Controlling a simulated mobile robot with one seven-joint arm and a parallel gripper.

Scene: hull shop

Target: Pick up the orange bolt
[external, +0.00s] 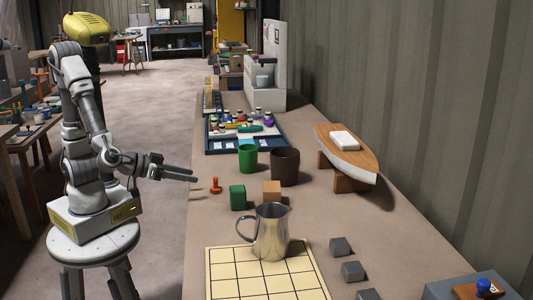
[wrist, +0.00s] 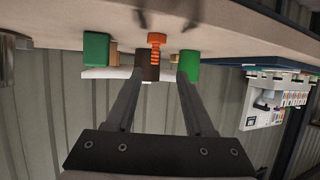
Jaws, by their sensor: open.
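The orange bolt (external: 216,185) stands upright on the bench near its left edge in the external view. It also shows in the wrist view (wrist: 156,44), at the bench edge ahead of my fingers. My gripper (external: 195,176) is open and empty, a short way left of the bolt and apart from it. In the wrist view my gripper's two fingers (wrist: 163,80) are spread, with the bolt appearing between their lines.
A green block (external: 238,197) and a wooden block (external: 272,191) stand right of the bolt. A green cup (external: 248,158) and a dark brown cup (external: 285,167) are behind it. A blue tray (external: 210,144) is farther back.

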